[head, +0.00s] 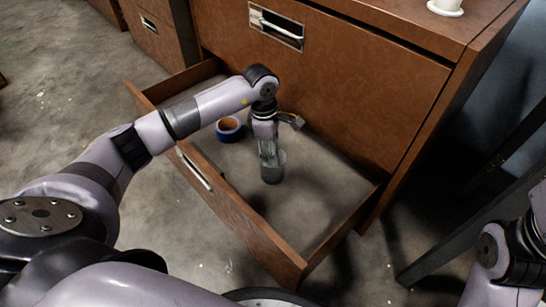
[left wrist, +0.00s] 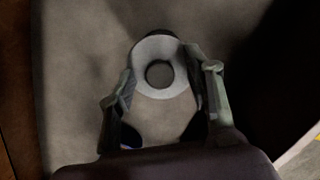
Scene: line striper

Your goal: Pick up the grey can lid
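My left gripper (head: 270,168) points down into the open drawer. In the left wrist view a pale grey ring-shaped piece with a dark round centre, which looks like the grey can lid (left wrist: 144,82), sits between the fingertips of the left gripper (left wrist: 158,62). One finger is at each side of it, close to its edges. I cannot tell whether the fingers press on it. In the head view a grey round thing (head: 274,177) shows at the fingertips, partly covered by them. My right gripper is out of view.
A blue tape roll (head: 229,135) lies in the drawer, left of my left gripper. The drawer's front wall (head: 240,222) and side walls surround it. The brown cabinet (head: 340,80) rises behind. The drawer floor (head: 320,195) to the right is bare.

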